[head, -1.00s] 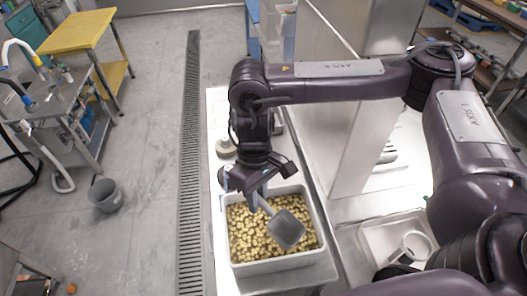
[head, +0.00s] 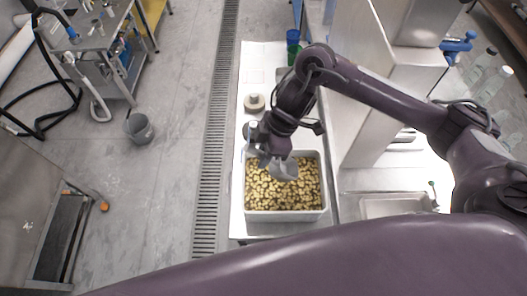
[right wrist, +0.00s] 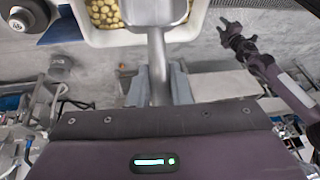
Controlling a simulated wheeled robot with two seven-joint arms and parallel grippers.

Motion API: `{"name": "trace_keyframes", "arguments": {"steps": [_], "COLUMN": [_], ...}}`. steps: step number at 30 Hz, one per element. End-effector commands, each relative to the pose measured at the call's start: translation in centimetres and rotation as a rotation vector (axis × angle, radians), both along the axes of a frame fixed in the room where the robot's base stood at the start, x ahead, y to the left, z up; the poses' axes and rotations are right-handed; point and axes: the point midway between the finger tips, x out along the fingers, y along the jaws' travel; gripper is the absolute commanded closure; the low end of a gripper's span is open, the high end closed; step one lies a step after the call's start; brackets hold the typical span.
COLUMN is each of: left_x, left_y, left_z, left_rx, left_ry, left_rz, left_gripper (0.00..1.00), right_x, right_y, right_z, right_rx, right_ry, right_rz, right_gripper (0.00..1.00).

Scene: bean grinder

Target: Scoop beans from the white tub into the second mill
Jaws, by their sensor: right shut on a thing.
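The white tub (head: 284,216) holds many yellow-brown beans (head: 290,197) and stands on the bench. My right gripper (head: 266,160) is over the tub's far left part in the head view. It is shut on the handle of a grey metal scoop (head: 284,170), whose head is over the far part of the beans. In the right wrist view the scoop's handle (right wrist: 158,62) runs between the fingers (right wrist: 158,86), and its head overlaps the tub's rim. I cannot tell what the scoop holds. A small gripper, seemingly my left (right wrist: 238,38), shows there; its jaw state is unclear. I cannot identify the second mill.
A round pale-topped object (head: 254,102) stands on the bench behind the tub. Blue and green containers (head: 293,42) stand farther back. A tall metal housing (head: 372,100) rises right of the tub. A grey bucket (head: 139,128) is on the floor at left.

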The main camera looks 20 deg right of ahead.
Motion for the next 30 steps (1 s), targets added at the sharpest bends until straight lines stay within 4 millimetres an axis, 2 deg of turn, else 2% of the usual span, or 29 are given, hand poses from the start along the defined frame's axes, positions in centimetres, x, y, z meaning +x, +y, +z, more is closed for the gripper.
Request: {"name": "trace_keyframes", "arguments": {"steps": [1,10,30], "left_x": [0.0,0.0,0.0], "left_y": [-0.1,-0.1,-0.2], "left_z": [-1.0,-4.1,-7.9], "left_rx": [-0.001,-0.002,-0.003], "left_ry": [0.0,-0.001,-0.001], "left_rz": [0.0,0.0,0.006], "left_gripper": [0.64,0.64,0.64], "right_x": [0.0,0.0,0.0], "right_y": [0.0,0.0,0.0], "right_z": [-1.1,-3.9,-10.4], "right_rx": [0.0,0.0,-0.001], "right_ry": [0.0,0.0,0.001], "right_rz": [0.0,-0.001,0.0], "right_gripper": [1.0,1.0,1.0]}}
